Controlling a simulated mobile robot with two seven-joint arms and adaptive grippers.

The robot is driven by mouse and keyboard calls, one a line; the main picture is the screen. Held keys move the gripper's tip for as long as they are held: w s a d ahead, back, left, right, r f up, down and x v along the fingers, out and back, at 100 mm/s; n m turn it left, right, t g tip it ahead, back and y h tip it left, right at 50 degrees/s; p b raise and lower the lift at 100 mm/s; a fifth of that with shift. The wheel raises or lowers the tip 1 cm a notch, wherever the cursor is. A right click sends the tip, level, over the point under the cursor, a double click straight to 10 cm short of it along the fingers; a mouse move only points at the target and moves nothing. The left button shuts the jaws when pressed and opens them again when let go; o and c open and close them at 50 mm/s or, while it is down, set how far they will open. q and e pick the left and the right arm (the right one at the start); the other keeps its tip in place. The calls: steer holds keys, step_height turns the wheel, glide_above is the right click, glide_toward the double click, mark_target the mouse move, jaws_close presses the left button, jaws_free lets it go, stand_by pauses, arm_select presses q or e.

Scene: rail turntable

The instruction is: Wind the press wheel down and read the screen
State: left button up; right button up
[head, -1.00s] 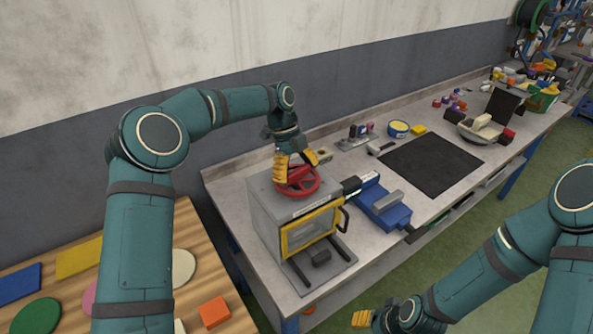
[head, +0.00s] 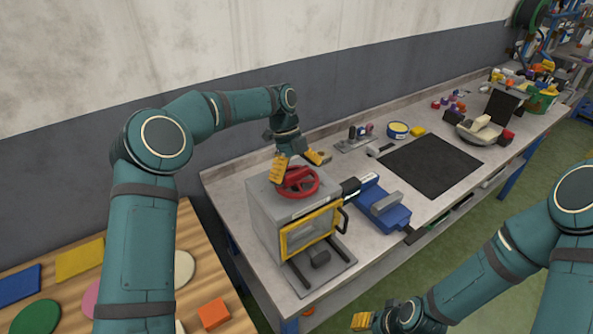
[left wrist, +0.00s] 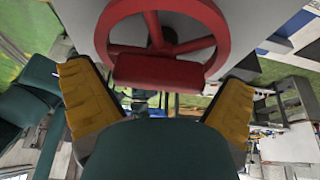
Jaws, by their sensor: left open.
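The red press wheel (head: 299,182) lies flat on top of the grey press box (head: 270,215). The box has a yellow-framed window (head: 310,229) in front. My left gripper (head: 299,164) is open above the wheel's back rim, its yellow fingers apart. In the left wrist view the wheel (left wrist: 160,70) fills the upper middle, with its red block between the two spread fingers, and the left gripper (left wrist: 158,100) does not close on it. My right gripper (head: 372,320) is low at the bottom edge, away from the bench; its jaws are unclear. I cannot make out any screen reading.
A blue vise (head: 384,206) stands just right of the press. A black mat (head: 432,164) lies beyond it. A wooden table (head: 190,307) with coloured shapes is at the lower left.

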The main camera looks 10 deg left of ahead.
arm_select(q)
steer(key=v, duration=1.2)
steer(key=shift+f, duration=0.1)
